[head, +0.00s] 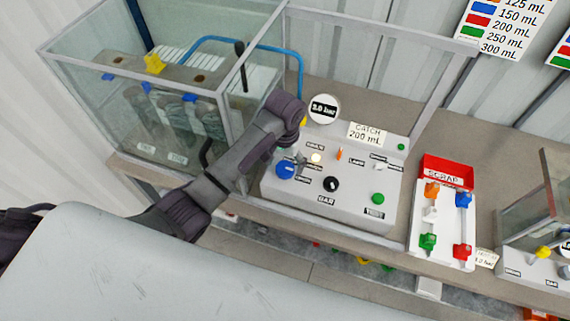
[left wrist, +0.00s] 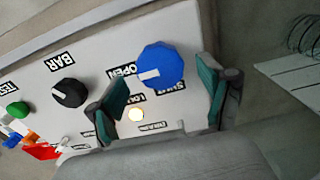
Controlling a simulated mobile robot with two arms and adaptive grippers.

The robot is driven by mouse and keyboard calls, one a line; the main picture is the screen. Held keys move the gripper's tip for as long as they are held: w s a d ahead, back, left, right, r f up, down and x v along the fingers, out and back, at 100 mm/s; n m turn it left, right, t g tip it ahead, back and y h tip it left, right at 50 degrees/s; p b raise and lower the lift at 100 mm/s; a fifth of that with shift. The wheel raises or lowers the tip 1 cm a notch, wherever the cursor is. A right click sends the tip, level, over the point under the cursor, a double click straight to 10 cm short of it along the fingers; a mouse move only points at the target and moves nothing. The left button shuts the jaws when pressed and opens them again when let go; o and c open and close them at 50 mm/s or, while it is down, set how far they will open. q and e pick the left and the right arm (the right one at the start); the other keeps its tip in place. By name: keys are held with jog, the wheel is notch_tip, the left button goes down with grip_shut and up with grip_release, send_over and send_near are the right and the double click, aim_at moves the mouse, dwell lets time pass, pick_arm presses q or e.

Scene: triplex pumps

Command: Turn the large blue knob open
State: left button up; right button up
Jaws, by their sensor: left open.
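The large blue knob (head: 285,171) sits at the left front of the white control panel (head: 350,211). In the left wrist view the blue knob (left wrist: 160,64) is many-sided, with a white mark on its left part. An OPEN label is left of it, and another label, partly covered, is below it. My left gripper (head: 301,158) is over the panel, close to the knob. In the left wrist view my left gripper (left wrist: 161,76) is open, one teal-padded finger on each side of the knob. I cannot tell whether they touch it. My right gripper is not in view.
A black BAR knob (head: 331,184), a green TEST button (head: 378,198) and a lit lamp (head: 316,158) are nearby on the panel. A glass-walled tank (head: 150,85) stands left. A tray (head: 437,249) with coloured valves and a red SCRAP bin (head: 447,170) are right.

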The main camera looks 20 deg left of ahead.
aim_at(285, 167)
pick_arm(q)
notch_tip(285, 167, up, 6)
dwell(0.6)
